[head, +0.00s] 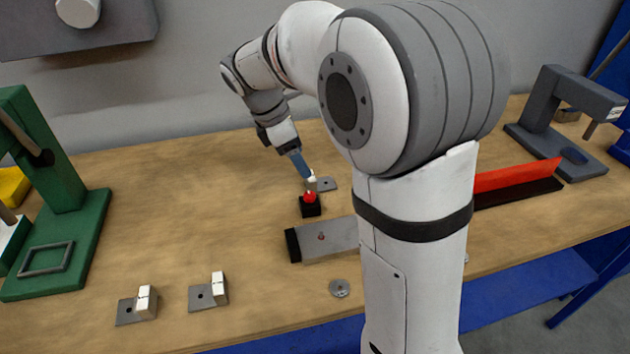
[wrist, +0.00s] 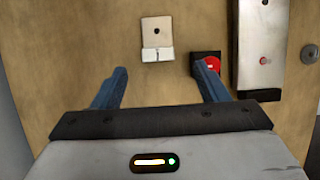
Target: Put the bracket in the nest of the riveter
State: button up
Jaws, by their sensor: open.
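A bracket (wrist: 156,32), a grey plate with a hole and a white upright block at one edge, lies on the table ahead of my gripper (wrist: 160,84) in the wrist view. My gripper is open and empty, its blue fingers apart and short of the bracket. In the head view the gripper (head: 303,166) hangs above this bracket (head: 327,184), partly hiding it. Two similar brackets lie at the front left, one (head: 130,311) left of the other (head: 202,296). A green press (head: 75,215) with a rectangular frame nest (head: 46,260) stands at the left. I cannot tell which press is the riveter.
A red button on a black box (head: 310,208) stands close to the bracket. A grey block with a black end (head: 328,240) and a round washer (head: 340,288) lie in front of it. A red bar (head: 515,176) lies at the right. The table's left middle is clear.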

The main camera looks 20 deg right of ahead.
aim_at(321, 180)
jog(key=x, duration=0.3)
jog(key=b+x, duration=0.1)
jog(key=x, duration=0.2)
jog(key=shift+w+a+f, duration=0.1)
jog(key=shift+w+a, duration=0.05)
jog(key=shift+a, duration=0.05)
jog(key=shift+c, duration=0.5)
jog(key=c, duration=1.1)
jog(key=shift+o, duration=0.2)
